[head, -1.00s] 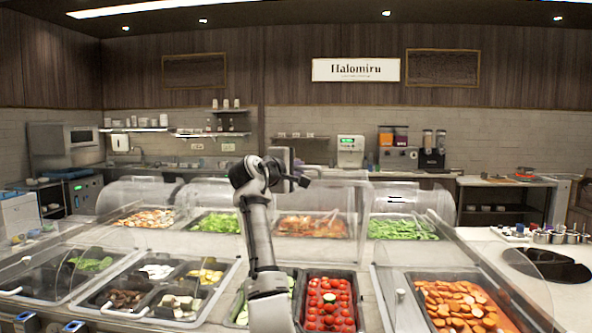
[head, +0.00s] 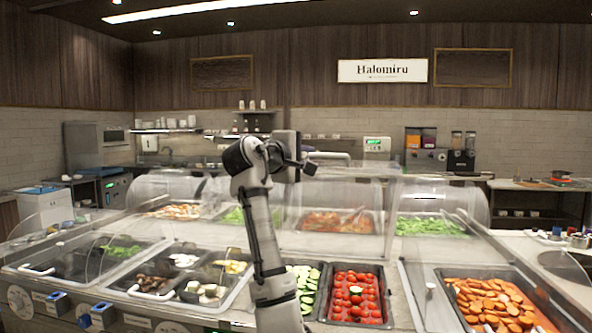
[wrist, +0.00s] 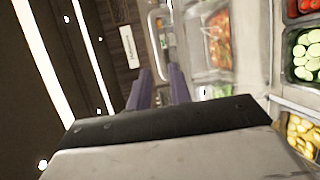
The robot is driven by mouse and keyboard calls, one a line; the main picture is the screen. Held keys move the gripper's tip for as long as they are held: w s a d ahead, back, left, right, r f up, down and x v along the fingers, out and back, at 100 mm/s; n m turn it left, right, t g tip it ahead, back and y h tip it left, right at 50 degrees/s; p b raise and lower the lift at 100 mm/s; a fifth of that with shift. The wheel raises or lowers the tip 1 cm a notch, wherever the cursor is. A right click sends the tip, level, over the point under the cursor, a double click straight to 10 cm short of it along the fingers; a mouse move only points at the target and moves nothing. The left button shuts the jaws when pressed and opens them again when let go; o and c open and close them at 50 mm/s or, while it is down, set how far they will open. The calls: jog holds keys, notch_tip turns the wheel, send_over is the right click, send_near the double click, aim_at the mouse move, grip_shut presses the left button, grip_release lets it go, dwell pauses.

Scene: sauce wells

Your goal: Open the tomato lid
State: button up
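The tomato pan (head: 338,322) is a dark tray of red tomatoes at the front centre of the counter. It also shows at the top right of the wrist view (wrist: 291,14). My gripper (head: 306,166) is in the air above and behind the front pans, well apart from the tomato pan. In the wrist view its two purple fingers (wrist: 160,92) stand apart with nothing between them. The finger opening is too small to judge in the head view.
A cucumber pan (head: 306,286) adjoins the tomatoes on the left. A carrot pan (head: 500,301) under a tilted clear cover is on the right. Several covered pans fill the left. Clear curved guards (head: 335,190) stand over the back row, behind the tomatoes.

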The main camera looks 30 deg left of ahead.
jog(key=shift+s+a+r+b, duration=0.15)
jog(key=shift+s+b, duration=0.15)
jog(key=shift+s, duration=0.9)
jog(key=shift+s+a+r+b, duration=0.1)
jog(key=shift+s+b, duration=0.15)
jog(key=shift+s, duration=0.9)
